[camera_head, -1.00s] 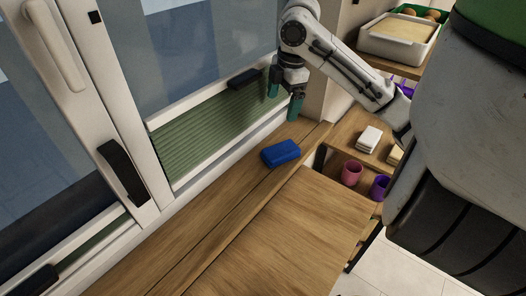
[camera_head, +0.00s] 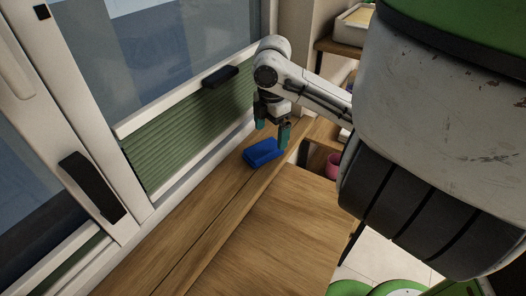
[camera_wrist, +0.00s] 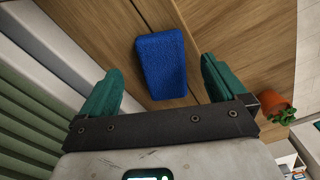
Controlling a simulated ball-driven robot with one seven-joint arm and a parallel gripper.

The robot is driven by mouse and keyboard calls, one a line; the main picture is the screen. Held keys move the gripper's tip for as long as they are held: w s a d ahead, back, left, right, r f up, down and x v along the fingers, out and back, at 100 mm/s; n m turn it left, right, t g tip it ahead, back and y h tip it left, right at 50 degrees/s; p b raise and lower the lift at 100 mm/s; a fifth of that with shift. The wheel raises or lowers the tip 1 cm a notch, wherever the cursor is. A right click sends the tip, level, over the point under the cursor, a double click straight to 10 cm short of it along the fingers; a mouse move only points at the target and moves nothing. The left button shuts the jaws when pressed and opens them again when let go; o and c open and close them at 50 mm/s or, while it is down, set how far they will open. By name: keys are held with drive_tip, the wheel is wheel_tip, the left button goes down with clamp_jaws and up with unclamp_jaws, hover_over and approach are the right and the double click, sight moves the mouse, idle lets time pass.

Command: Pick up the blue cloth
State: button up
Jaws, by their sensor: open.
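The blue cloth (camera_head: 263,152) is a folded, rounded block lying on the wooden sill below the window. It also shows in the wrist view (camera_wrist: 161,64), ahead of my gripper and roughly between the lines of its two fingers. My gripper (camera_head: 272,136) points down above the cloth in the head view, with its teal fingers apart and nothing between them. In the wrist view my gripper (camera_wrist: 163,82) has one finger on each side of the cloth's near end. Whether a finger touches the cloth cannot be told.
The window frame (camera_head: 100,120) with a dark handle (camera_head: 92,186) stands along the left. A pink cup (camera_head: 333,165) is on a lower shelf to the right. A potted plant (camera_wrist: 278,108) shows at right in the wrist view. The sill's near part is clear.

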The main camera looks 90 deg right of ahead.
sight(270, 144)
drive_tip(key=shift+a+f, duration=0.1)
drive_tip(key=shift+f, duration=1.75)
drive_tip(key=shift+c, duration=0.4)
drive_tip(key=c, duration=1.2)
drive_tip(key=shift+o, duration=0.2)
drive_tip(key=shift+r, duration=0.1)
